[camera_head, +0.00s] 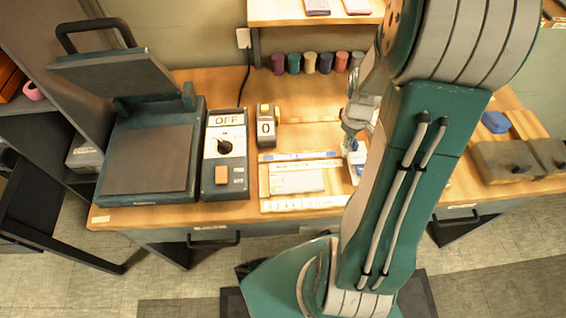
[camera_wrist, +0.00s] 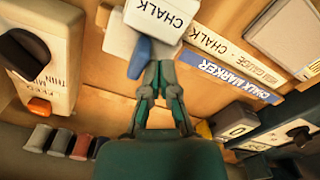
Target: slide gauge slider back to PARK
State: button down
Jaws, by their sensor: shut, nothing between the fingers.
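The gauge board (camera_head: 265,186) lies on the bench at the middle, with lettered strips; the wrist view shows a strip reading CHALK GAUGE (camera_wrist: 235,50) and a blue CHALK MARKER strip (camera_wrist: 228,80). A white block lettered CHALK (camera_wrist: 160,18) with a blue part (camera_wrist: 140,50) stands by one end of the strips; a white and blue piece (camera_head: 356,160) shows there in the head view. I cannot tell which part is the slider, and no PARK mark is readable. My gripper (camera_wrist: 157,68) is shut and empty, its tips close to the blue part; contact is unclear. In the head view my gripper (camera_head: 350,138) is partly hidden by my arm.
A press with a raised lid (camera_head: 150,163) and a control box reading OFF (camera_head: 225,135) stand left of the board. A small counter reading 0 (camera_head: 265,128) stands behind it. Several coloured pots (camera_head: 310,63) line the back. Grey blocks (camera_head: 500,162) sit at right.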

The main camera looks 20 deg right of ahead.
notch_tip(320, 180, up, 7)
jog(key=a, duration=0.1)
jog(key=shift+w, duration=0.15)
dwell(0.8)
jog(key=shift+a, duration=0.1)
